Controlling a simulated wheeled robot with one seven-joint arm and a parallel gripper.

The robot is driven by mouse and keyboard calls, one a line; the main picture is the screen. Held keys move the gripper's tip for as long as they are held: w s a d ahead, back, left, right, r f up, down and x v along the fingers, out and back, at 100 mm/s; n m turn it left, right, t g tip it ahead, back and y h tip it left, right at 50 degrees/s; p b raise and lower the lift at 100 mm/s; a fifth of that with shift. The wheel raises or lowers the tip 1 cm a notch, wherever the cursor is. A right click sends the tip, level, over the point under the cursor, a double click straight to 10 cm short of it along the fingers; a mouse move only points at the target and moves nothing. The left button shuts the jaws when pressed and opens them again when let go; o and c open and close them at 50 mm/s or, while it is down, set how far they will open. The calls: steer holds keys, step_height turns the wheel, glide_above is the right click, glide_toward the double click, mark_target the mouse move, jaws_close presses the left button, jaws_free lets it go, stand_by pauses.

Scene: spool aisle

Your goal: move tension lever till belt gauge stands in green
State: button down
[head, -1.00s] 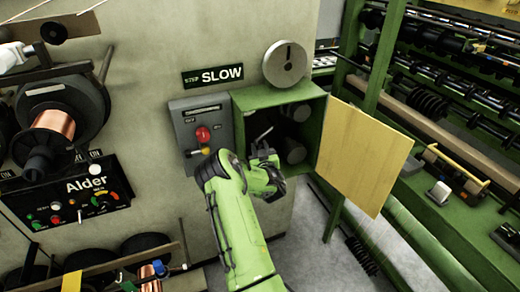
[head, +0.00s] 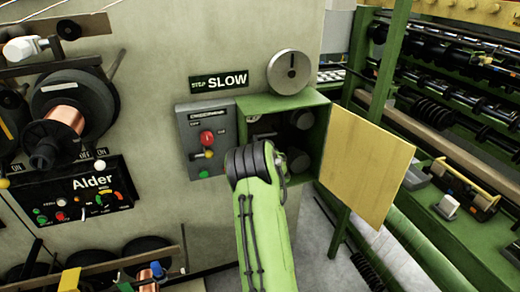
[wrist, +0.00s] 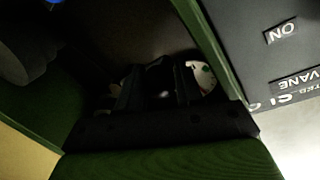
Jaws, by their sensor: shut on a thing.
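My gripper (wrist: 158,88) reaches into the open green box (head: 325,110) on the machine wall. In the head view my arm hides its fingers. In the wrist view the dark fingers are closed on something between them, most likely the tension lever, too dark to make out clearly. Just right of the fingers is part of a pale round face (wrist: 203,76) with small green and red marks, perhaps the belt gauge. The fingers cover part of it and I cannot read a needle.
The box's yellow door (head: 367,160) hangs open to the right. A grey panel (head: 189,132) with a red knob (head: 207,138) adjoins the box's left side. A grey disc (head: 289,71) sits above. Wire spools (head: 72,117) and the Alder panel (head: 70,190) are at left.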

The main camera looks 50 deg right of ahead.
steer(key=shift+r+m, duration=0.3)
steer(key=shift+r, duration=0.15)
steer(key=c, duration=0.8)
jaws_free()
steer(key=shift+s, duration=0.15)
steer(key=b+v, duration=0.4)
steer(key=v, duration=1.1)
steer(key=shift+s+a+r, duration=0.1)
steer(key=shift+s+r, duration=0.05)
steer(key=shift+s, duration=0.1)
